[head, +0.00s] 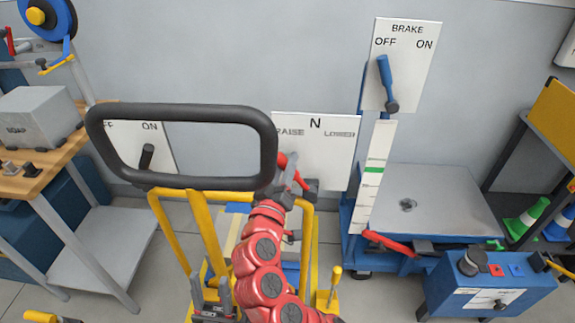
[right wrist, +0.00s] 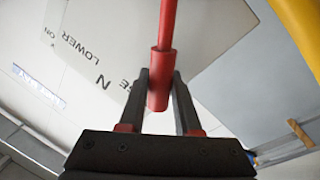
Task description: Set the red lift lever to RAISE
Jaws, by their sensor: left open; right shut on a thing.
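The red lift lever (head: 283,160) is on a white plate (head: 330,168) marked RAISE at left, N at top and LOWER at right. The lever leans up and left from a dark hub, towards the RAISE word. My right gripper (head: 290,172), on the red arm, is at the lever and partly hides it. In the right wrist view my right gripper (right wrist: 160,78) is shut on the red lever grip (right wrist: 158,92), which covers part of the RAISE word.
A black loop handle (head: 180,110) on a yellow frame (head: 200,225) stands in front of the wall plates. A blue BRAKE lever (head: 386,82) is at upper right. A blue lift table (head: 430,205) and a blue control box (head: 487,285) are at right. A wooden bench (head: 50,165) is at left.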

